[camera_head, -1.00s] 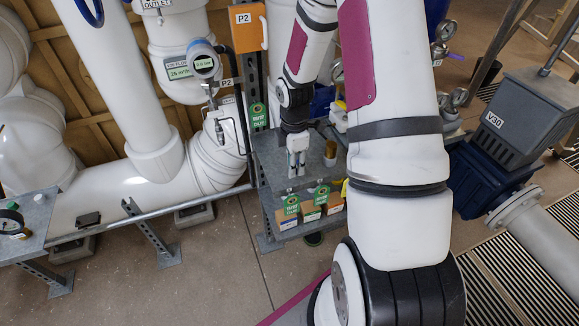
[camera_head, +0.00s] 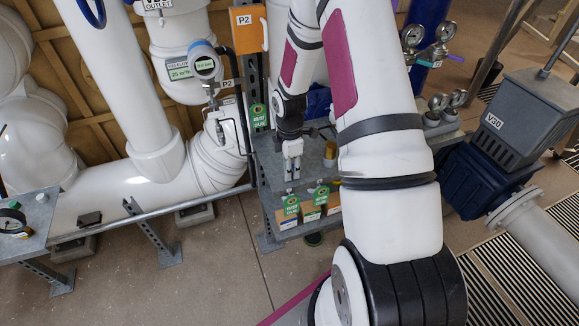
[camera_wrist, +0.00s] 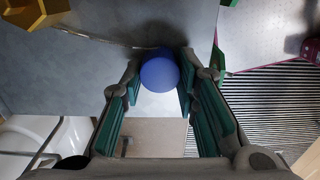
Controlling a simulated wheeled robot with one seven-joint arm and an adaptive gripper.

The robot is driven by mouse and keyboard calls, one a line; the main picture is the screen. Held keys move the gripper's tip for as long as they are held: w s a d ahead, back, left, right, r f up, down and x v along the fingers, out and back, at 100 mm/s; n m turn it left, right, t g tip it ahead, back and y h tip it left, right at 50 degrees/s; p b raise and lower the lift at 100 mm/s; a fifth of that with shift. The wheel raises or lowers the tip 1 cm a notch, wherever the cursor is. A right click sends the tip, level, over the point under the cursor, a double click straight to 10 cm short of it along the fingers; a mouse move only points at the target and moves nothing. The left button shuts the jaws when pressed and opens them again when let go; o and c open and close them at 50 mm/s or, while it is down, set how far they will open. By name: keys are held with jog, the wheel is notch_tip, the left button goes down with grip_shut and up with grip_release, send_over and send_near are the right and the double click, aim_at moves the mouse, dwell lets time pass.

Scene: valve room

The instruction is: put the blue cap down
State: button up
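The blue cap (camera_wrist: 160,73) shows in the wrist view between the tips of my gripper (camera_wrist: 160,82), with a finger close against each side. My gripper looks shut on it. In the head view my gripper (camera_head: 292,172) points down over the grey metal bench (camera_head: 268,172), near its front edge. The cap is too small or hidden to make out there. In the wrist view the grey bench top (camera_wrist: 75,80) lies below and beyond the cap. I cannot tell whether the cap touches it.
A small yellowish-topped pot (camera_head: 330,152) stands on the bench to the right of my gripper. A yellow object (camera_wrist: 35,12) shows at the wrist view's upper left. Green tags (camera_head: 291,204) hang at the bench front over small boxes. Pressure gauges (camera_head: 438,103) stand to the right.

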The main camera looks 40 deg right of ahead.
jog(key=o, duration=0.3)
jog(key=shift+o, duration=0.2)
jog(key=shift+r, duration=0.15)
jog(key=s+a+r+m+t+h, duration=0.1)
jog(key=a+r+m, duration=0.1)
jog(key=r, duration=0.9)
jog(key=s+a+r+m, duration=0.1)
jog(key=a+r, duration=0.2)
jog(key=r, duration=0.8)
jog(key=s+a+r+m+t, duration=0.2)
jog(key=s+a+r+m, duration=0.4)
jog(key=s+r, duration=0.2)
jog(key=s+a+r+m+t+y, duration=0.1)
jog(key=s+a+r+m, duration=0.4)
jog(key=s, duration=0.5)
notch_tip(320, 180, up, 3)
jog(key=shift+a+f+m+t, duration=0.1)
jog(key=shift+a+m+t, duration=0.3)
jog(key=shift+a+t, duration=0.4)
